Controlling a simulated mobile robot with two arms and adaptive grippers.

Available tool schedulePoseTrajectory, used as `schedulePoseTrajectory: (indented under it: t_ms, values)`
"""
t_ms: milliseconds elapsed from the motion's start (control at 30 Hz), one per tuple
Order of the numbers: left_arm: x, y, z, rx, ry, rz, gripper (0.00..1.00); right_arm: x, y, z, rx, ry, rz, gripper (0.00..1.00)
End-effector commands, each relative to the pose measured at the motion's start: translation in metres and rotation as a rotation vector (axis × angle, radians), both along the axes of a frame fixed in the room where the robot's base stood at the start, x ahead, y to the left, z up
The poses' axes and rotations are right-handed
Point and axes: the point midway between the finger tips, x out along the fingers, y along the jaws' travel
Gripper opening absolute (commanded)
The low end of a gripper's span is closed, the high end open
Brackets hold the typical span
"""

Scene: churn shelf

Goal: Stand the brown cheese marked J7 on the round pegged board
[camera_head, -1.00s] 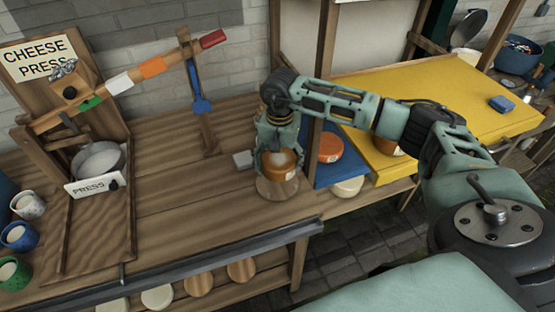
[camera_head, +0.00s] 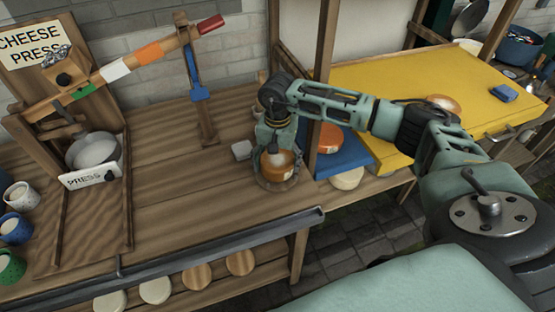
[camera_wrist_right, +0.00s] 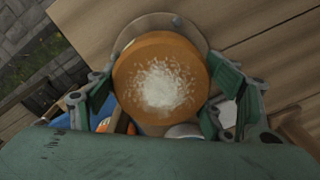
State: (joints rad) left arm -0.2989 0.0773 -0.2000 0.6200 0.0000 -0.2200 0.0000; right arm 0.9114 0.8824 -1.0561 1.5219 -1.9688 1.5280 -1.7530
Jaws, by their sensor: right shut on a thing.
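The brown cheese (camera_head: 275,166) is in my right gripper (camera_head: 278,172), with a white powdery patch on its top in the right wrist view (camera_wrist_right: 160,85). The fingers are shut on its two sides. The cheese is over the round board (camera_head: 290,185), whose pale rim also shows beyond the cheese in the wrist view (camera_wrist_right: 152,20). No J7 mark is readable. My left gripper is out of view.
A wooden post (camera_head: 325,60) stands close right of my gripper. Beyond it are a blue mat (camera_head: 345,160) with an orange cheese (camera_head: 329,138) and a yellow surface (camera_head: 400,80). A small grey block (camera_head: 241,150) lies left of the board. The cheese press (camera_head: 95,150) stands far left.

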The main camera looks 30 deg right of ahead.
Motion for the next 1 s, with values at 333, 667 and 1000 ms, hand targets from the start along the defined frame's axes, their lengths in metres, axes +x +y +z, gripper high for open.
schedulePoseTrajectory:
  t_ms: [333, 667, 1000]
  values:
    - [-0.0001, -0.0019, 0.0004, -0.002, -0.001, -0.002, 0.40, 0.0007, 0.0003, 0.0012, 0.001, -0.002, 0.000, 0.33]
    - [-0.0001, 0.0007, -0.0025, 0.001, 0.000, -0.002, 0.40, 0.0007, 0.0003, -0.0015, 0.001, -0.002, 0.000, 0.33]
    - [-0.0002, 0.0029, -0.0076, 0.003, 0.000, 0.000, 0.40, 0.0006, 0.0003, -0.0063, 0.001, -0.002, 0.000, 0.33]
